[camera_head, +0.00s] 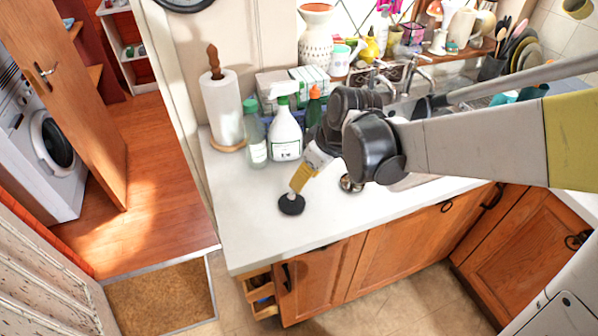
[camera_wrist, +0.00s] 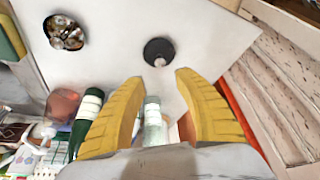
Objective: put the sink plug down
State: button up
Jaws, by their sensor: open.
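The sink plug (camera_head: 291,204) is a black round disc with a small pale knob at its middle. It lies flat on the white counter (camera_head: 245,215), near the front edge. It also shows in the wrist view (camera_wrist: 156,47), just beyond my fingertips. My gripper (camera_head: 298,184) points down at the plug with its yellow fingers. In the wrist view my gripper (camera_wrist: 159,77) is open, with a clear gap between the fingertips and nothing held. The fingertips are close above the plug; whether they touch its knob, I cannot tell.
A round metal piece (camera_head: 350,183) lies right of the plug. Behind my gripper stand a white spray bottle (camera_head: 286,130), a pale green bottle (camera_head: 255,140) and a paper towel roll (camera_head: 223,108). The counter left of the plug is bare.

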jog(key=s+d+r+m+t+h, duration=0.1)
jog(key=s+d+r+m+t, duration=0.1)
jog(key=s+d+r+m, duration=0.2)
jog(key=s+d+r+m+t+h, duration=0.2)
jog(key=s+d+m, duration=0.3)
jog(key=s+d, duration=0.3)
jog(key=s+r, duration=0.1)
jog(key=s, duration=0.1)
jog(key=shift+s+d+r, duration=0.3)
jog(key=shift+d+r, duration=0.1)
